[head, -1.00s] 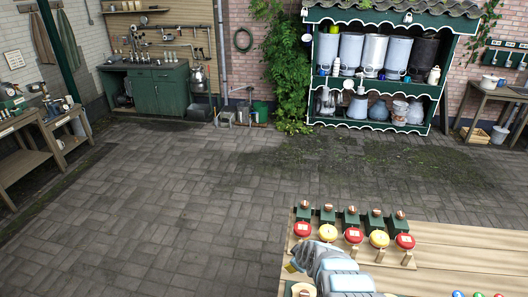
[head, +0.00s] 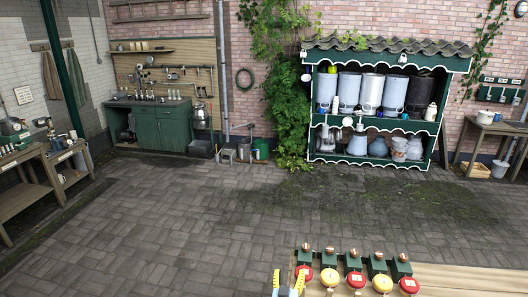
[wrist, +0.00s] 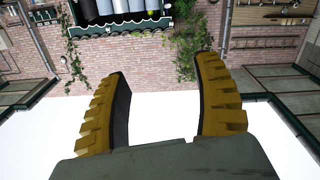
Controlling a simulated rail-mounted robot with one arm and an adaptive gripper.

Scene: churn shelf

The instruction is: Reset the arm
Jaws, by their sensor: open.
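My gripper (wrist: 165,105) shows large in the wrist view, its two yellow ridged fingers spread wide with nothing between them. In the head view my gripper (head: 288,283) shows at the bottom edge, at the left end of the wooden table, with its two fingertips pointing up. The rest of the arm is below the picture. The wrist view shows the courtyard upside down, with the brick wall and shelf at its top.
A wooden table (head: 470,277) at the bottom right carries a row of red and yellow round pieces (head: 383,283) beside green blocks. A green roofed shelf (head: 313,115) with churns stands at the back. A green cabinet (head: 158,128) stands back left. The paved floor (head: 190,220) between is clear.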

